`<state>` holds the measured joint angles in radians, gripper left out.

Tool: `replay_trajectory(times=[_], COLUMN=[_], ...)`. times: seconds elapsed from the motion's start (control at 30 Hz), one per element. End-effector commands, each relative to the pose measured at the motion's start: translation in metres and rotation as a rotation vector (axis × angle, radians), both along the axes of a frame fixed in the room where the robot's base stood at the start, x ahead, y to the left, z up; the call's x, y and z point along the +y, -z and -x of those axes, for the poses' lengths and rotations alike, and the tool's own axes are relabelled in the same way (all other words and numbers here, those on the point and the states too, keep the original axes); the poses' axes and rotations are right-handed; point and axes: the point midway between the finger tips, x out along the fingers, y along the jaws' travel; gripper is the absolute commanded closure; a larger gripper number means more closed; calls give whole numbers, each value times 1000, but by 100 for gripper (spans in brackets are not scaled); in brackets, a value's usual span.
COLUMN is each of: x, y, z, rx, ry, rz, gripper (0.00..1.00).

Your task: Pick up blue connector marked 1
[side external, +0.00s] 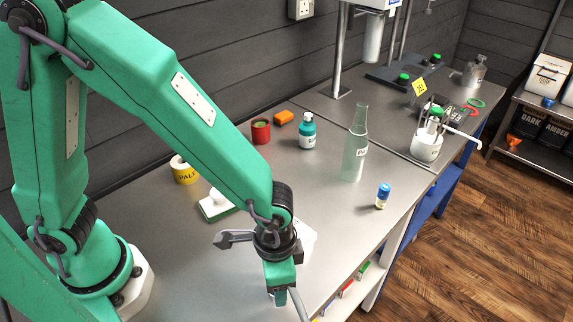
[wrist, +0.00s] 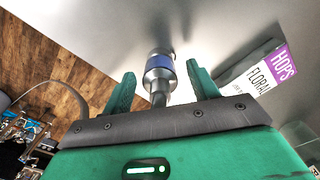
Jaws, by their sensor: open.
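In the wrist view a metal connector with a blue band (wrist: 160,62) shows between the two green fingers of my gripper (wrist: 160,73). It has a dark, narrow end that points toward the gripper body. A gap shows on each side of it, and the fingers are open. No mark 1 is readable on it. In the side view my gripper (side external: 283,296) is low at the bottom edge, near the front of the steel bench (side external: 340,225). I cannot make out the connector there.
A purple and white hops packet (wrist: 262,72) lies right of my gripper in the wrist view. In the side view a blue-capped vial (side external: 382,196), a clear bottle (side external: 355,150) and a teal bottle (side external: 307,132) stand on the bench. Bare bench lies between the vial and my arm.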

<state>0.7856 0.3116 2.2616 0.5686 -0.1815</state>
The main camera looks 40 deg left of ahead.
Motion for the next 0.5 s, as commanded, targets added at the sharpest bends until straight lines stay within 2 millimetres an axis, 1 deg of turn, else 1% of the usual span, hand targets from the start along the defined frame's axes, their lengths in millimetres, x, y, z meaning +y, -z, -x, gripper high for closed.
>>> replay_trajectory(times=[0.47, 0.5], x=[0, 0], y=[0, 0], z=[0, 0], rx=[0, 0], ry=[0, 0], rz=[0, 0], gripper=[41, 49])
